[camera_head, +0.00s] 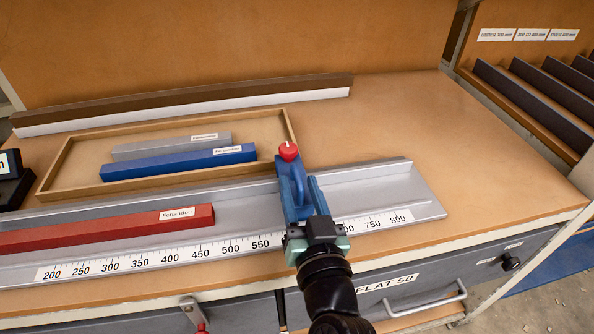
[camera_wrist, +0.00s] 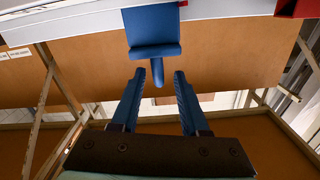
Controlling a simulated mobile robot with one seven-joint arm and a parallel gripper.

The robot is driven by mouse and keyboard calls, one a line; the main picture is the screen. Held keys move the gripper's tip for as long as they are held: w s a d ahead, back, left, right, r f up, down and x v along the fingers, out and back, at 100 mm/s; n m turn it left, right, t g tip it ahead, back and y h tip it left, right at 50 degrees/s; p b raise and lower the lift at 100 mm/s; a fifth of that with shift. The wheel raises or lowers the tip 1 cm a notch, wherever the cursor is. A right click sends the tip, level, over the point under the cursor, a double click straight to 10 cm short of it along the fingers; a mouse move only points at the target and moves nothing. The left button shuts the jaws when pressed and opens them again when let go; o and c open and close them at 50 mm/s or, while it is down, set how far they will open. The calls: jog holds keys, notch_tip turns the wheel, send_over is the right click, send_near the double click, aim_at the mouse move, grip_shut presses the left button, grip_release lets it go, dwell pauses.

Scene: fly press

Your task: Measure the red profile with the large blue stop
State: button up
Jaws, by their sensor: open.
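The red profile (camera_head: 110,229) lies in the grey measuring rail (camera_head: 375,184), its labelled right end near 480 on the scale. The large blue stop (camera_head: 285,172) with a red knob (camera_head: 288,151) sits on the rail right of that end, with a gap between them. My gripper (camera_head: 304,196) is at the front of the stop, hiding part of it and the scale below. In the wrist view my gripper (camera_wrist: 159,80) is open, and the narrow tab of the stop (camera_wrist: 155,30) lies between the fingertips, with space on both sides. A red corner shows at upper right.
A shallow wooden tray (camera_head: 70,165) behind the rail holds a grey profile (camera_head: 170,146) and a blue profile (camera_head: 178,163). Brown and white long bars (camera_head: 190,102) lie at the back. A slotted rack (camera_head: 530,92) stands at right. The bench right of the rail is clear.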

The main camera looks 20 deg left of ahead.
jog(key=shift+x, duration=1.6)
grip_shut()
jog(key=shift+s, duration=0.1)
